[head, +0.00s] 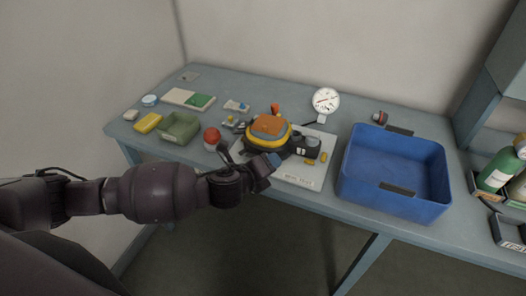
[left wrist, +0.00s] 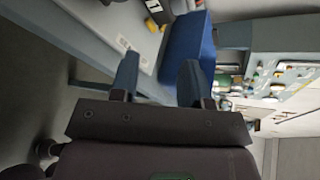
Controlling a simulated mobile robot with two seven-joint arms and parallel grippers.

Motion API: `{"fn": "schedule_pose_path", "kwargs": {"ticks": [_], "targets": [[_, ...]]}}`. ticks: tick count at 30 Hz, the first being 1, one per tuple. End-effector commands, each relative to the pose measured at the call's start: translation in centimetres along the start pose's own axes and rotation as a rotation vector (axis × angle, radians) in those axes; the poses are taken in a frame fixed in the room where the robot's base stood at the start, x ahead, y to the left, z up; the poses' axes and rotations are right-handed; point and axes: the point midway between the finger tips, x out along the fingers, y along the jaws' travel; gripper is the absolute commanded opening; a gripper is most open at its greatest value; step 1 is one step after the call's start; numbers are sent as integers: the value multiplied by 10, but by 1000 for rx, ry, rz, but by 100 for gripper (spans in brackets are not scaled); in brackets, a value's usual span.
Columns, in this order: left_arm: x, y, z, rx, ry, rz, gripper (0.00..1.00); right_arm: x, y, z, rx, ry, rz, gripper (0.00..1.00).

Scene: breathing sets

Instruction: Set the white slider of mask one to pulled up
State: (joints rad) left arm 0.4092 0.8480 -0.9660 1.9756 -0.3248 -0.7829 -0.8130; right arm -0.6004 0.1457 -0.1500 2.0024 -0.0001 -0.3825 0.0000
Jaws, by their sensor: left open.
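An orange and yellow breathing set (head: 268,128) with black parts lies on a white board (head: 318,172) in the head view. The board's front label is too small to read. I cannot make out a white slider on the set. My left gripper (head: 273,160) is in front of the set's near side and hides part of the board; I cannot tell whether it touches anything. In the left wrist view the left gripper (left wrist: 157,80) has its two fingers apart, with nothing between them. My right gripper is not in view.
A blue bin (head: 352,171) stands right of the board; it also shows in the left wrist view (left wrist: 188,45). A dial gauge (head: 325,100) stands behind the board. A red ball (head: 212,136), a green tray (head: 181,130) and a yellow block (head: 148,123) lie left. Green bottles (head: 496,171) stand far right.

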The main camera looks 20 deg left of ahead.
Motion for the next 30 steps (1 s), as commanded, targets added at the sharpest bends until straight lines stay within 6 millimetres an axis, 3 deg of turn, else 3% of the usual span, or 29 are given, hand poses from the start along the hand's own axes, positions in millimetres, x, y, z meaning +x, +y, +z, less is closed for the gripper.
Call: {"fn": "schedule_pose_path", "kwargs": {"ticks": [5, 12, 20, 30], "targets": [[-9, 42, 4, 457, -60, 116, 43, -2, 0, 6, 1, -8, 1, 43], [-12, 50, 16, 819, -116, 203, 43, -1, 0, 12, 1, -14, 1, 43], [-7, 52, 19, 911, -112, 220, 43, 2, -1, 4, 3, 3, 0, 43], [42, 59, 27, 909, -111, 219, 43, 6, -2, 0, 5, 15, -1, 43]]}}
